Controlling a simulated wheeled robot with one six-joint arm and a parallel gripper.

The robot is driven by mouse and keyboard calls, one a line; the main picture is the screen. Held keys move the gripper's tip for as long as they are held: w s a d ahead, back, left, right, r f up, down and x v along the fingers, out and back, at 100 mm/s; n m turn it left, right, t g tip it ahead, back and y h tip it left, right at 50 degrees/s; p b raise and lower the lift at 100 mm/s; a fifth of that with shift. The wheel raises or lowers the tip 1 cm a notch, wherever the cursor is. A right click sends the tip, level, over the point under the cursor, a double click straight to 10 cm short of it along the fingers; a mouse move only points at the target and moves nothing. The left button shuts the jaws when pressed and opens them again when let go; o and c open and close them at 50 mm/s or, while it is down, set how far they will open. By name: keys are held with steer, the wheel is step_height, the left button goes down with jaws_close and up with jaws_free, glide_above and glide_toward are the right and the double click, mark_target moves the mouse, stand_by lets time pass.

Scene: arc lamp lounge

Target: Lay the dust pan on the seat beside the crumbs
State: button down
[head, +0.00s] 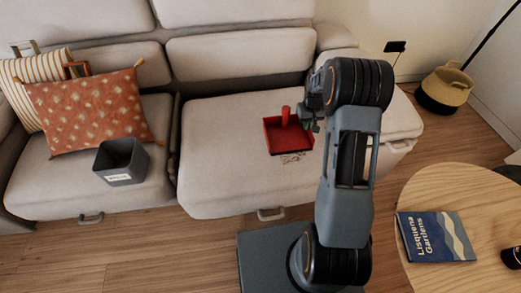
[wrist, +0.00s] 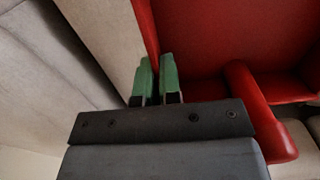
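The red dust pan (head: 284,139) is over the right sofa seat (head: 225,150), with its short handle upward in the head view. I cannot tell whether it rests on the seat or hangs just above it. The crumbs (head: 292,158) are a small dark scatter at the pan's near edge, partly hidden perhaps. My gripper (head: 308,121) is at the pan's right side. In the wrist view, its green fingertips (wrist: 156,72) are close together around the thin side wall of the dust pan (wrist: 205,40), one finger on each side.
A dark grey bin (head: 121,162) with a label stands on the left seat, beside an orange cushion (head: 88,110) and a striped one. A round wooden table (head: 430,190) with a blue book (head: 435,238) is at the right. A basket (head: 444,90) stands on the floor behind.

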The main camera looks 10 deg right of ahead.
steer(key=w+f+b, duration=0.2)
steer(key=w, duration=0.2)
steer(key=w+d+f+b, duration=0.1)
steer(key=w+f+b, duration=0.1)
steer(key=w+f, duration=0.1)
steer(key=w+d+f+b, duration=0.1)
steer(key=w+f+b, duration=0.2)
steer(key=w, duration=0.3)
steer(key=shift+d, duration=0.15)
steer(key=shift+w+f, duration=0.55)
steer(key=shift+f, duration=0.05)
steer(key=shift+w+f+b, duration=0.1)
steer(key=shift+f+b, duration=0.95)
steer(key=shift+f, duration=0.55)
steer(key=shift+f, duration=0.15)
steer(key=c, duration=1.3)
jaws_free()
